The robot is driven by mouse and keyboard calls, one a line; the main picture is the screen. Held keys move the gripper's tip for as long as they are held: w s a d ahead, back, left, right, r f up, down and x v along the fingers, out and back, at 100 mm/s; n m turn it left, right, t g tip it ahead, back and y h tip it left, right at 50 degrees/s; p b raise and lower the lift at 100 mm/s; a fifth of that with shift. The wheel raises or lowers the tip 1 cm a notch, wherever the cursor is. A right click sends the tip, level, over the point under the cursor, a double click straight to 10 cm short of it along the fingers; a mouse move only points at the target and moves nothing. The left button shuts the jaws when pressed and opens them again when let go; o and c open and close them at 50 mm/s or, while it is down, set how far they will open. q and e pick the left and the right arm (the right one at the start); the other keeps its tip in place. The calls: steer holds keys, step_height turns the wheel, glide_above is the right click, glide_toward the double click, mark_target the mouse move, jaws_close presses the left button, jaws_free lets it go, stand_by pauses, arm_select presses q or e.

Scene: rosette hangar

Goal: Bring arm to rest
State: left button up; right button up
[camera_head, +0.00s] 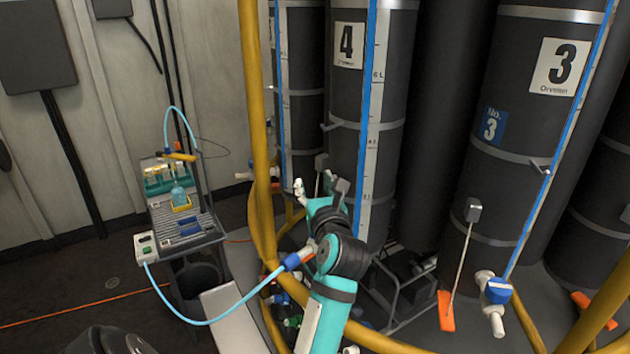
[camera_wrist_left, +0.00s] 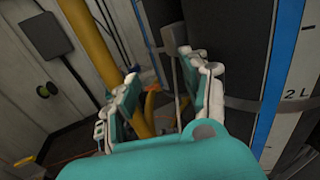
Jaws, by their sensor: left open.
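My left gripper (camera_head: 322,187) is teal and white and stands in front of the tall dark tank marked 4 (camera_head: 348,95). Its two fingers are apart and nothing is between them. In the left wrist view the open fingers (camera_wrist_left: 160,85) show at both sides, with a yellow pipe (camera_wrist_left: 92,40) behind the left one. My right gripper is not in view.
A cart (camera_head: 208,237) with a tray of small items stands at the left. Yellow pipes (camera_head: 262,200) curve around the tanks, close to my left arm. The tank marked 3 (camera_head: 520,130) stands at the right. Some floor at the lower left is clear.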

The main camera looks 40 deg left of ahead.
arm_select(q)
steer(key=shift+r, duration=1)
